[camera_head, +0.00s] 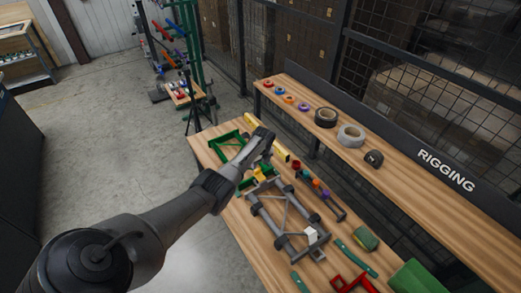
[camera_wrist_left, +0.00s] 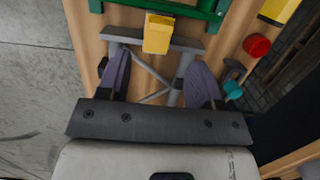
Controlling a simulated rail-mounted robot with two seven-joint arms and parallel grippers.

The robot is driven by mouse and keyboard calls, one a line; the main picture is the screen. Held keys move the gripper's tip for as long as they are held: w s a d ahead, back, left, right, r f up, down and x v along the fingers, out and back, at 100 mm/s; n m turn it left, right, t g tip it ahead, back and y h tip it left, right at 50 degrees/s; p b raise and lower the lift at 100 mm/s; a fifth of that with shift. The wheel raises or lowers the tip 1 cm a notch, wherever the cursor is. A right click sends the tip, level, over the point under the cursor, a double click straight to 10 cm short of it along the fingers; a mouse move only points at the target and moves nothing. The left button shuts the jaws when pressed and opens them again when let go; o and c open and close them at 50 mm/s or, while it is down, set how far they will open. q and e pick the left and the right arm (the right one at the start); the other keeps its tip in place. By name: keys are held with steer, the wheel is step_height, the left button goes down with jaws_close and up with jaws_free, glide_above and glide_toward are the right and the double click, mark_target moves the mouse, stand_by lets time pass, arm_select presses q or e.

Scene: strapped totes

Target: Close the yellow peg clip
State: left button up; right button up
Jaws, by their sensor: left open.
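The yellow peg clip (camera_wrist_left: 158,34) sits on the grey crossbar of a frame in the left wrist view. In the head view a small yellow part (camera_head: 259,171) shows just below my gripper, partly hidden by it. I cannot tell how far the clip is open. My left gripper (camera_head: 262,148) is over the workbench. In the left wrist view its two purple-grey fingers (camera_wrist_left: 158,64) are wide apart and empty, with the clip beyond and between the tips. My right gripper is not in view.
The grey tube frame (camera_head: 287,209) lies on the wooden bench, with a green frame (camera_head: 226,147) behind it. Colored small parts, a red bracket (camera_head: 352,284) and green pieces (camera_head: 365,238) lie nearby. A shelf (camera_head: 400,172) with tape rolls runs along the right. Open floor lies left.

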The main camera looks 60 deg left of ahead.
arm_select(q)
steer(key=shift+d+r+p, duration=0.25)
steer(key=shift+r, duration=0.9)
steer(key=shift+d+r+p, duration=0.2)
steer(key=shift+r+p, duration=0.05)
steer(key=shift+r, duration=0.9)
